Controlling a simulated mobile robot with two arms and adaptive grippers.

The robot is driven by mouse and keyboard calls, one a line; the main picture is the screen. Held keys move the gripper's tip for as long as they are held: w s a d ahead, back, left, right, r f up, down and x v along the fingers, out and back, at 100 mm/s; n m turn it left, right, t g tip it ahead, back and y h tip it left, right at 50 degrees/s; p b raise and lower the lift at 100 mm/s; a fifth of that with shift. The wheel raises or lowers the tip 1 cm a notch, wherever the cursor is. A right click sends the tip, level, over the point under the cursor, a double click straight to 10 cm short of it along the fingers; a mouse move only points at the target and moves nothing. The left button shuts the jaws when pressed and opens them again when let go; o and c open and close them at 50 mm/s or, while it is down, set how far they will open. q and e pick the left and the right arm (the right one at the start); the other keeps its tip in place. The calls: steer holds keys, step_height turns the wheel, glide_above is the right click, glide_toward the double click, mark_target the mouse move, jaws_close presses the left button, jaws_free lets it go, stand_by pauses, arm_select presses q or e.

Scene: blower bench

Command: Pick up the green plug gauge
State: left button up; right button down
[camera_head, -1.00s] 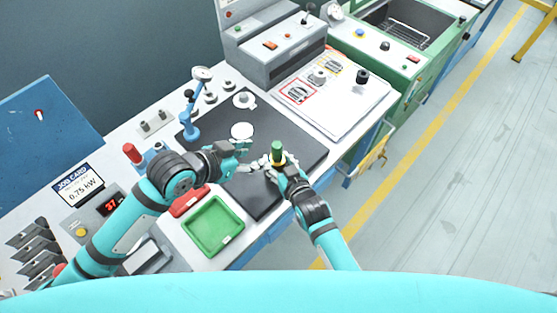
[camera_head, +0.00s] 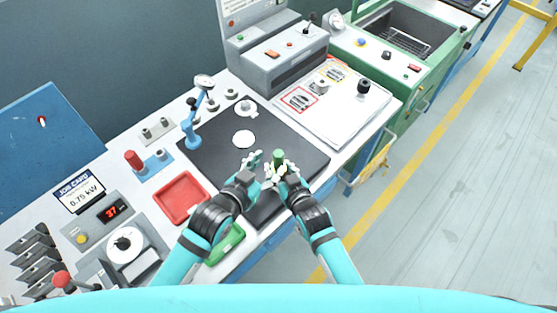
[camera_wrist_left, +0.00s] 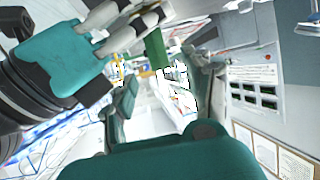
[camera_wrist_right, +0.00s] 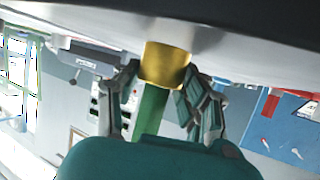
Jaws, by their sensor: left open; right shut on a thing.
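The green plug gauge (camera_head: 279,156) stands roughly upright over the near right part of the dark mat (camera_head: 215,147). Its green handle shows on top. In the right wrist view a brass-coloured section (camera_wrist_right: 165,66) joins the green handle. My right gripper (camera_head: 283,171) is shut on the gauge, with fingers on both sides of it. My left gripper (camera_head: 256,163) is open just left of the gauge. The left wrist view shows the green handle (camera_wrist_left: 156,48) close to the left fingers. Fingers hide the gauge's lower part in the head view, so I cannot tell whether it touches the mat.
A red tray (camera_head: 181,174) lies left of the mat. A green tray (camera_head: 239,235) is partly hidden by my left arm. A blue dial-gauge stand (camera_head: 191,131) stands at the mat's left edge. A white disc (camera_head: 243,139) lies on the mat.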

mark_target(276, 159)
arm_select(q)
steer(key=x, duration=0.6)
steer(key=shift+w+d, duration=0.2)
jaws_close()
